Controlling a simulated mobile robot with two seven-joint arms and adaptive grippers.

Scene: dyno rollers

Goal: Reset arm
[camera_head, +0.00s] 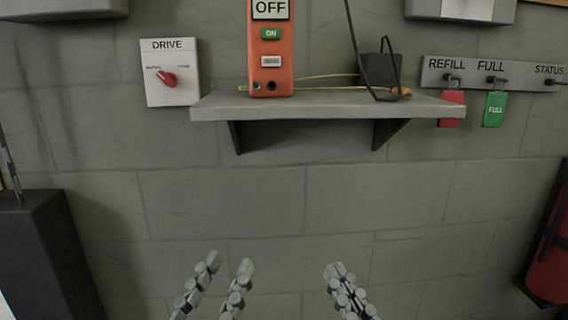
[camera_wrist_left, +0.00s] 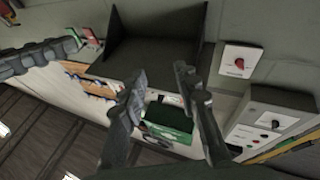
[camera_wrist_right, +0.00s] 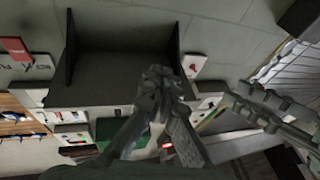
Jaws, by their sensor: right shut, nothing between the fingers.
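My left gripper (camera_head: 228,266) is low in the head view, in front of the wall. Its two fingers are apart with nothing between them, also in the left wrist view (camera_wrist_left: 158,74). My right gripper (camera_head: 334,268) is to its right at about the same height. Its fingers are together and empty, and the tips meet in the right wrist view (camera_wrist_right: 158,76). Both grippers appear below the wall shelf (camera_head: 330,105) in the head view and touch nothing that I can see.
On the shelf stand an orange control box (camera_head: 270,55) and a black holder (camera_head: 380,70) with a yellow cord. A DRIVE panel (camera_head: 170,90) is left. Red (camera_head: 451,108) and green tags (camera_head: 494,109) hang right. A dark cabinet (camera_head: 45,250) and red cylinder (camera_head: 548,260) flank the clear wall.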

